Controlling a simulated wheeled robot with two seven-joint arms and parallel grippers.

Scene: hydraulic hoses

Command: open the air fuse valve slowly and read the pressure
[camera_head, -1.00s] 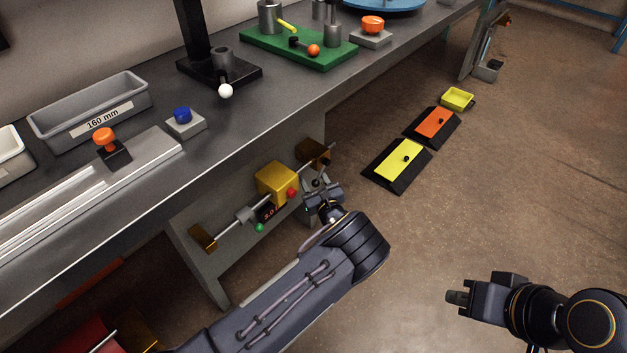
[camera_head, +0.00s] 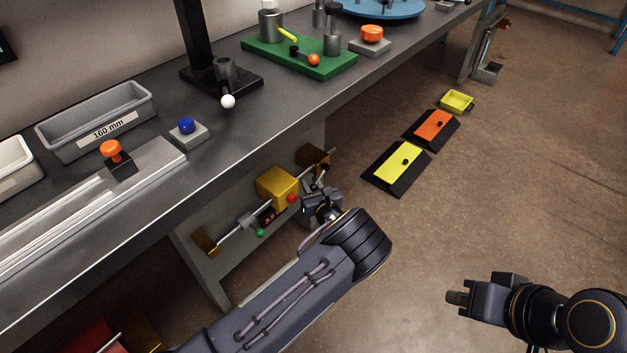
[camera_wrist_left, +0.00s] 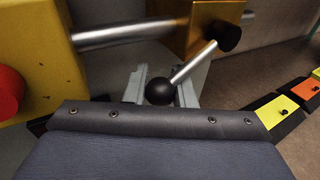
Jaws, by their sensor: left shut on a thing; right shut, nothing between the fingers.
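The valve assembly is on the side panel under the bench: a yellow block (camera_head: 278,187) on a steel pipe, with a red knob (camera_head: 292,198), a green knob (camera_head: 261,232) and a small display with red digits (camera_head: 269,217), too small to read surely. A brass-coloured bracket (camera_head: 313,157) holds the pipe's right end. In the left wrist view, a lever rod (camera_wrist_left: 193,64) runs from a dark pivot (camera_wrist_left: 228,37) on the bracket to a black ball (camera_wrist_left: 160,92). My left gripper (camera_head: 317,187) is shut on this ball. My right gripper (camera_head: 456,297) is shut, empty, over the floor.
The bench edge overhangs the panel. On the bench are a blue button (camera_head: 186,126), a grey bin (camera_head: 95,120) and a green board (camera_head: 300,57). Yellow (camera_head: 399,161) and orange (camera_head: 434,126) pedals lie on the floor at right. The floor between is clear.

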